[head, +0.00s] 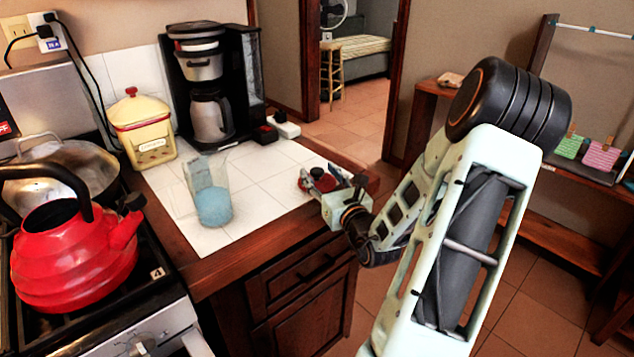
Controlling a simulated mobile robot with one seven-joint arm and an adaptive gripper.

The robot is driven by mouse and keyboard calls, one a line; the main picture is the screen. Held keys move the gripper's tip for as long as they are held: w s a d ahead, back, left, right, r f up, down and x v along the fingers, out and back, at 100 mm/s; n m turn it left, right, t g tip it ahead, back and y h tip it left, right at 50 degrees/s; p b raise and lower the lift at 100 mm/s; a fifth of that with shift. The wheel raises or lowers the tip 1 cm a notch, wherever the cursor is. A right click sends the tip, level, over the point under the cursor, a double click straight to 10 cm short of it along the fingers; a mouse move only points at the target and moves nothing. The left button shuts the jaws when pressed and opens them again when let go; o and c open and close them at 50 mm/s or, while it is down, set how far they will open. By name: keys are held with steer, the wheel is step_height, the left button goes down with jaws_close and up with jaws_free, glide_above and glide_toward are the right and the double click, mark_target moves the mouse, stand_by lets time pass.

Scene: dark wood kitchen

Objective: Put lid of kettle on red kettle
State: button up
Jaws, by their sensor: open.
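The red kettle (72,255) stands on the stove at the left, with its black handle arched over the top and its spout pointing right. The kettle lid (319,182), red with a black knob, is at the right end of the white tiled counter, near the wooden edge. My gripper (334,181) is open right at the lid, reaching in from the right. The gripper body partly covers the lid, and I cannot tell whether the fingers touch it.
A clear pitcher with blue contents (212,192) stands mid-counter. A yellow canister (143,128) and a coffee maker (208,85) stand behind it. A steel pot (75,165) is behind the kettle. Bare tiles (262,180) lie between pitcher and lid.

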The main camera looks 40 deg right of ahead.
steer(key=shift+x, duration=0.9)
steer(key=shift+c, duration=0.4)
jaws_close()
steer(key=shift+r, duration=0.15)
